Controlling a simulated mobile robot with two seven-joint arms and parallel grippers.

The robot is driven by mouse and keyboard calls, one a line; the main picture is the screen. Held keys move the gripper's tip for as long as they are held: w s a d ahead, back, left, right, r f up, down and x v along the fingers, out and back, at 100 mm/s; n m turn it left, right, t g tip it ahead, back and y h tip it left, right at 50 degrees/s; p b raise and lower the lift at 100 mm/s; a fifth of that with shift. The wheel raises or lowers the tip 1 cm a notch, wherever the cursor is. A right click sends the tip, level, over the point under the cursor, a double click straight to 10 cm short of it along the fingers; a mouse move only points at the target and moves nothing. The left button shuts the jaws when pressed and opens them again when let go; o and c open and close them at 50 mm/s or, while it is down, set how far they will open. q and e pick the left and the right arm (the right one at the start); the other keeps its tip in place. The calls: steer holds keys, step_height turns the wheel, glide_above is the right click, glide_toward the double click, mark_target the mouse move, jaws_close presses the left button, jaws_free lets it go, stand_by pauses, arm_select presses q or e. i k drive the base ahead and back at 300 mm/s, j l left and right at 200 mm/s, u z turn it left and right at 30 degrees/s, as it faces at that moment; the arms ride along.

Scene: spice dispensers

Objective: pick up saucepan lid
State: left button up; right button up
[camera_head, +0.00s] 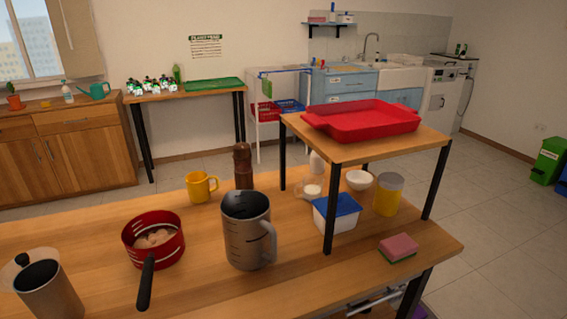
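A pale round lid with a black knob, which looks like the saucepan lid (17,270), lies on the wooden table at the lower left. A metal cup stands in front of it and hides part of it. The red saucepan (179,248) stands to its right, uncovered, with several egg-like round things inside. Its black handle points toward the front edge. Neither of my grippers shows in the head view.
A metal cup (52,297) with a dark inside, a large metal jug (247,235), a yellow mug (200,188) and a brown mill (242,167) stand on the table (95,232). A raised shelf (350,150) at right carries a red tray (362,120). A sponge (398,248) lies near the right edge.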

mark_target(8, 272)
steer(key=u, duration=1.7)
